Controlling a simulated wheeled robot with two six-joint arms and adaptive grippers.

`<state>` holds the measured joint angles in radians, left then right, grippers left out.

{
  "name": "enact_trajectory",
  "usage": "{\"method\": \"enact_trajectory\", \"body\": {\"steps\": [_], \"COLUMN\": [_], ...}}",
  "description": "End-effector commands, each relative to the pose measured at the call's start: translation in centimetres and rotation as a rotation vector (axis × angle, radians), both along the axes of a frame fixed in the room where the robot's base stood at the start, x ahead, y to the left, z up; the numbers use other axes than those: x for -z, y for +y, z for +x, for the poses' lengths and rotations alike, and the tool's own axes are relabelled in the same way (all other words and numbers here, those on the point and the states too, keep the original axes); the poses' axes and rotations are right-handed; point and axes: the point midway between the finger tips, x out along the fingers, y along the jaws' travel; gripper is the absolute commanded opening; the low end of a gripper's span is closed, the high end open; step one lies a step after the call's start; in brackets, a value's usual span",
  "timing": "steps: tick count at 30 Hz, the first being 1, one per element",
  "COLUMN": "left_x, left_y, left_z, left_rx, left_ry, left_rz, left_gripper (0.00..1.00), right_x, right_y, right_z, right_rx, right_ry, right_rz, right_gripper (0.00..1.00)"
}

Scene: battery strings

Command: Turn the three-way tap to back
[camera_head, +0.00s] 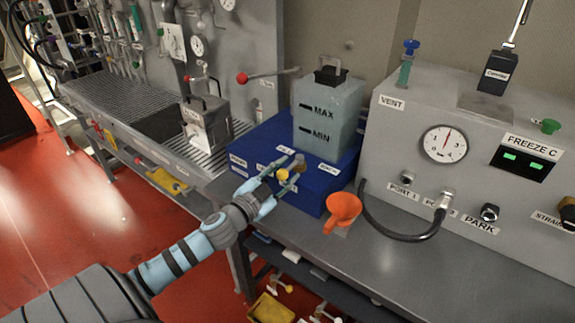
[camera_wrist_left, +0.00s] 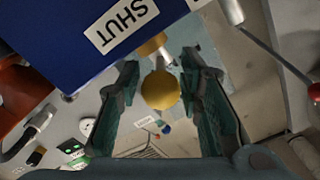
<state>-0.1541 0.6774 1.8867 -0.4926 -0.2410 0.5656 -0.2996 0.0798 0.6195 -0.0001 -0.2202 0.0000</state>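The tap's round yellow knob (camera_head: 283,174) is at the front of the blue box (camera_head: 324,194). My left gripper (camera_head: 288,170) has one finger on each side of the knob. In the left wrist view the yellow knob (camera_wrist_left: 160,90) lies between two open teal fingers (camera_wrist_left: 159,72), with narrow gaps showing on both sides. A brass-coloured part of the tap (camera_wrist_left: 152,46) shows behind the knob. A SHUT label (camera_wrist_left: 122,22) is on the box; the box's other labels are too small to read surely. My right gripper is not in view.
A translucent MAX/MIN tank (camera_head: 328,115) stands on the blue box. An orange funnel (camera_head: 342,209) is just right of it. A black hose (camera_head: 400,236) runs to the grey gauge panel (camera_head: 465,165). A red-knobbed lever (camera_head: 243,78) is behind.

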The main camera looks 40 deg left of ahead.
Motion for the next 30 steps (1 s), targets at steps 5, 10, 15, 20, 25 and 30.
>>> {"method": "enact_trajectory", "body": {"steps": [5,10,15,20,25,30], "left_x": [-0.5,-0.3,-0.2,-0.2,-0.1,-0.1], "left_y": [-0.1,-0.2,-0.2,-0.1,-0.1,0.1], "left_z": [1.4,1.6,1.5,1.5,1.5,1.5], "left_rx": [0.002,0.003,0.003,0.002,0.002,0.001], "left_ry": [-0.003,-0.005,-0.004,-0.003,-0.002,-0.001], "left_rz": [-0.003,0.0,0.0,0.001,0.0,0.0], "left_gripper": [0.33,0.33,0.22,0.0,0.0,0.0], "right_x": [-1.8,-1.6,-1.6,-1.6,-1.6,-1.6], "right_y": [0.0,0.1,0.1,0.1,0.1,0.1], "right_z": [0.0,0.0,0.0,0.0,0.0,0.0], "right_rx": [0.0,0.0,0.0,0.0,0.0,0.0], "right_ry": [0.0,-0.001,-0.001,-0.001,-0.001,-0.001], "right_rz": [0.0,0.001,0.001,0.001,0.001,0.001], "right_gripper": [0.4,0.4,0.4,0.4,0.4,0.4]}}
